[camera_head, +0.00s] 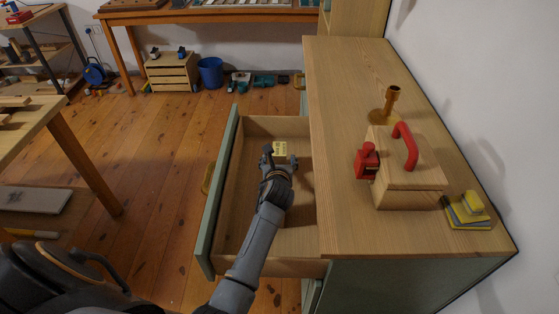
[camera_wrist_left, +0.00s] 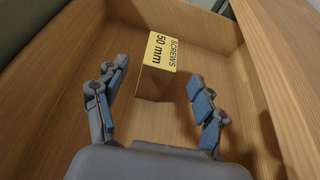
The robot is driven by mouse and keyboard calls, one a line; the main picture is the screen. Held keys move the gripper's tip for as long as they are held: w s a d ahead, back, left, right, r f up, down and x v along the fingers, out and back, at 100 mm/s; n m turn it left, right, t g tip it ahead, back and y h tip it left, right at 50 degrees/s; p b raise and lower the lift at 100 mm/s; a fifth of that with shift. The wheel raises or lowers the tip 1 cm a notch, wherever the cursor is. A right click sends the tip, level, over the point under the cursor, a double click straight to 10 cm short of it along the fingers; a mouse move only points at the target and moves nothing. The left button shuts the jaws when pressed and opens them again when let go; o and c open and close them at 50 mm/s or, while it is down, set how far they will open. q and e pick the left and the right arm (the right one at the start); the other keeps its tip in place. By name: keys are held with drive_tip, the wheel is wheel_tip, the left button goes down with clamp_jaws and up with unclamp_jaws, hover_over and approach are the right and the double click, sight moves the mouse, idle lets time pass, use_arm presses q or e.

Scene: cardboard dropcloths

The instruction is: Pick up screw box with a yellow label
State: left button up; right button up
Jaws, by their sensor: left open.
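The screw box (camera_wrist_left: 160,66) is a small cardboard box with a yellow label reading "SCREWS 50 mm". It sits inside the open drawer (camera_head: 231,205) of the cabinet, and its label also shows in the head view (camera_head: 280,149). My left gripper (camera_wrist_left: 155,92) is open and empty. Its two blue-padded fingers stand apart on either side of the box in the wrist view, with the box a little beyond them. In the head view my left gripper (camera_head: 275,160) is inside the drawer, just in front of the box. My right gripper is not seen.
On the cabinet top (camera_head: 345,85), right of the drawer, stand a wooden box with a red handle (camera_head: 405,180), a red item (camera_head: 367,160), a wooden holder (camera_head: 390,103) and sponges (camera_head: 467,210). The drawer walls surround my left gripper closely. A blue bucket (camera_head: 211,73) stands on the floor behind.

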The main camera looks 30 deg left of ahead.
sight(279, 154)
use_arm(q)
drive_tip(key=x, duration=0.2)
drive_tip(key=shift+w+a+f, duration=0.15)
drive_tip(key=shift+w, duration=0.05)
drive_tip(key=b+x, duration=0.1)
drive_tip(key=x, duration=0.2)
drive_tip(key=shift+w+f, duration=0.1)
drive_tip(key=shift+w, duration=0.1)
drive_tip(key=shift+w+a+f, duration=0.15)
drive_tip(key=shift+w+a, duration=0.1)
drive_tip(key=shift+w, duration=0.15)
drive_tip(key=c, duration=1.2)
drive_tip(key=shift+c, duration=1.1)
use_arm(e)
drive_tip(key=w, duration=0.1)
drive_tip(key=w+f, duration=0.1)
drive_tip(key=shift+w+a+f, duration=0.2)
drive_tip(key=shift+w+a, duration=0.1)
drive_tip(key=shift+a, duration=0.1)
